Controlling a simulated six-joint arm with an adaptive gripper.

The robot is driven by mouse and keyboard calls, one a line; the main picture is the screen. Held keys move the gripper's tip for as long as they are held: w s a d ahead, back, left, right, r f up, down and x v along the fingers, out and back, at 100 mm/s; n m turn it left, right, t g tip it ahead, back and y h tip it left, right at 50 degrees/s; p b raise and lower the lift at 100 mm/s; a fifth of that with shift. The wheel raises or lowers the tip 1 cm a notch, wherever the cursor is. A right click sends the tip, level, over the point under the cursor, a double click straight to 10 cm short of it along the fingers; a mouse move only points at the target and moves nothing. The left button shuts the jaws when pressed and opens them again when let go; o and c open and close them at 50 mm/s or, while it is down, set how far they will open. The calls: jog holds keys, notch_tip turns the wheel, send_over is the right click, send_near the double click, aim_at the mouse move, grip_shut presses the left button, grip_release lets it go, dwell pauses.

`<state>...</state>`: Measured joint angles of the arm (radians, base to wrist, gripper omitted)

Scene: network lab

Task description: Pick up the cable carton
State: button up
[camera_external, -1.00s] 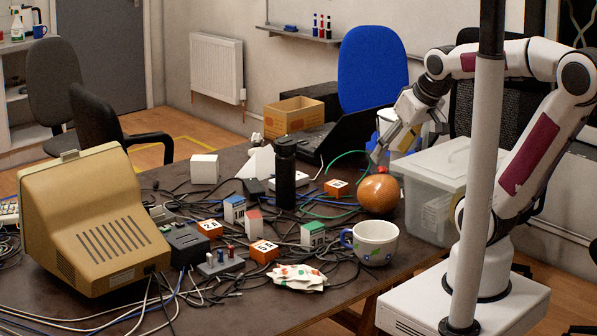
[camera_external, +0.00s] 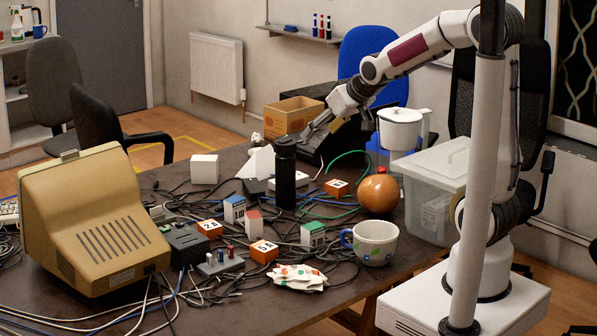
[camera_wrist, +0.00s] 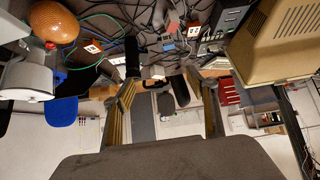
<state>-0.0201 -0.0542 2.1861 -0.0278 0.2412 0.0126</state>
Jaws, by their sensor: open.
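No label reading cable carton can be made out. An open brown cardboard carton (camera_external: 293,116) stands at the back of the table. Small white cartons stand mid-table: a blue-topped one (camera_external: 235,209), a red-topped one (camera_external: 254,224) and a green-topped one (camera_external: 313,235). My gripper (camera_external: 307,136) is open and empty above the back of the table, right of the brown carton and behind the black bottle (camera_external: 285,172). In the wrist view my gripper (camera_wrist: 165,108) shows its two fingers wide apart with nothing between them.
Tangled cables cover much of the table (camera_external: 215,287). An orange ball (camera_external: 378,194), a mug (camera_external: 374,242), orange number blocks (camera_external: 264,251) and a beige monitor (camera_external: 95,225) stand around.

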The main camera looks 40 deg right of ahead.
jog(key=w+f+t, duration=0.1)
jog(key=w+f, duration=0.3)
jog(key=w, duration=0.5)
jog(key=t+y, duration=0.1)
jog(key=t, duration=0.3)
send_over(235, 210)
jog(key=s+d, duration=0.1)
jog(key=s, duration=0.4)
notch_tip(235, 210, down, 22)
jog(key=shift+w+d+r+n, duration=0.1)
jog(key=shift+w+d+n, duration=0.1)
jog(key=shift+n, duration=0.2)
jog(key=shift+x, duration=1.25)
